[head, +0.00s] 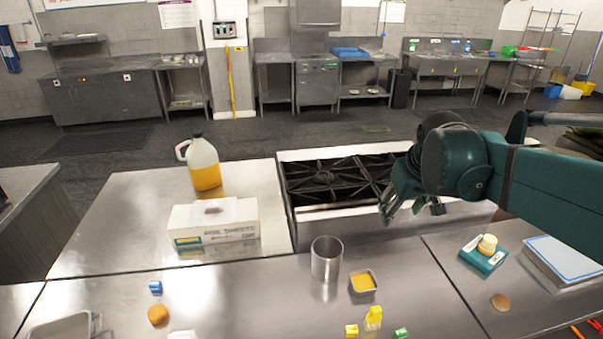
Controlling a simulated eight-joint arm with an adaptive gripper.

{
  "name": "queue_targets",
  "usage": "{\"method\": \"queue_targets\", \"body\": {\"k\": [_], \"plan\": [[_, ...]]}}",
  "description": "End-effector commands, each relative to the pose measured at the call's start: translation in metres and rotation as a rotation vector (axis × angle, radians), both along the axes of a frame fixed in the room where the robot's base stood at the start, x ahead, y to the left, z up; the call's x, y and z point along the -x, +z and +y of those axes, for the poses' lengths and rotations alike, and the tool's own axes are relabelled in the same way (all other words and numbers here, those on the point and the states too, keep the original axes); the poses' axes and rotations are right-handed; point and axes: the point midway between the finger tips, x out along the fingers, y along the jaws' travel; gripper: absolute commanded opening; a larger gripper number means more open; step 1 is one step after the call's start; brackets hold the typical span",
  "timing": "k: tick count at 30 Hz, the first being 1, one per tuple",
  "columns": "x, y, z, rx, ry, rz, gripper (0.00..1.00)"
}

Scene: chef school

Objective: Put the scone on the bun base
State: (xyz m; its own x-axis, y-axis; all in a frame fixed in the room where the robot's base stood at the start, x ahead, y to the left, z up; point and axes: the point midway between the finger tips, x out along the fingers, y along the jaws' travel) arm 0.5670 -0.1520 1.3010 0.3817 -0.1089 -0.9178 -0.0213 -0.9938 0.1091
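A small pale, scone-like piece (488,243) sits on a teal box (483,259) on the right counter; I take it for the scone, but it is small. A flat tan disc (501,302), which looks like the bun base, lies on the steel counter in front of that box. My gripper (411,212) is in the air over the right side of the stove, left of and beyond both. Its fingers look spread, with nothing seen between them. It is apart from the scone and the disc.
A stove (338,183) lies below and behind my gripper. A metal cup (326,259), a tray of yellow food (363,282) and a round brown bun (158,315) are on the counter. A white-and-blue board (567,258) lies right of the teal box. Bare steel surrounds the disc.

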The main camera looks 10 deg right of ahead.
Motion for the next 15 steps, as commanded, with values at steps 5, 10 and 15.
{"method": "queue_targets", "body": {"k": [5, 10, 15], "plan": [[0.025, -0.003, 0.036, -0.01, 0.009, -0.043, 0.47], [0.048, -0.008, 0.067, -0.025, 0.014, -0.085, 0.47], [0.071, -0.016, 0.094, -0.043, 0.02, -0.126, 0.47]]}}
